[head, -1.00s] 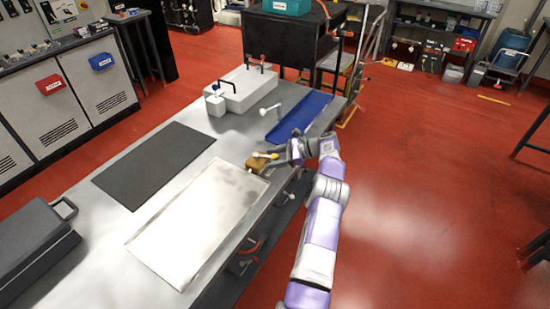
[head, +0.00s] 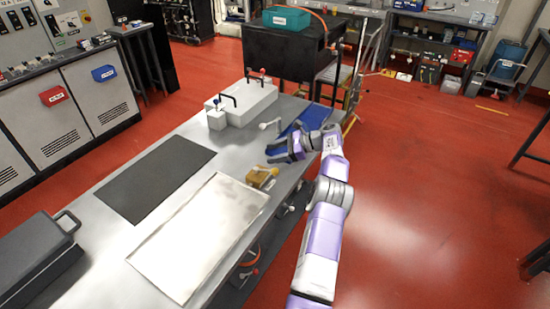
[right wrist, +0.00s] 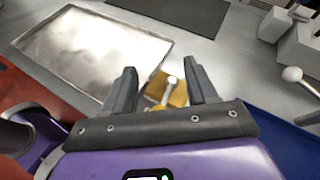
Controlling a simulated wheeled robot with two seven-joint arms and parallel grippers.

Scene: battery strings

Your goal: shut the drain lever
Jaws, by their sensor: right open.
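A brass-coloured block (head: 261,178) sits on the steel bench by its right edge, beside the pale metal sheet. A short lever with a pale ball knob (head: 274,170) is on it. My right gripper (head: 268,154) is open and empty, beyond the block and over the bench near the blue strip. In the right wrist view the brass block (right wrist: 176,98) and its knob (right wrist: 172,80) show between the open fingers (right wrist: 160,80), apart from them. A grey lever with a white ball knob (head: 263,126) stands farther back. I cannot tell from a label which is the drain lever. My left gripper is out of view.
A white box with a black handle (head: 252,98) stands at the bench's far end. The blue strip (head: 312,117) lies partly under my right arm. A dark mat (head: 155,178), the metal sheet (head: 200,235) and a dark case (head: 35,260) occupy the nearer bench.

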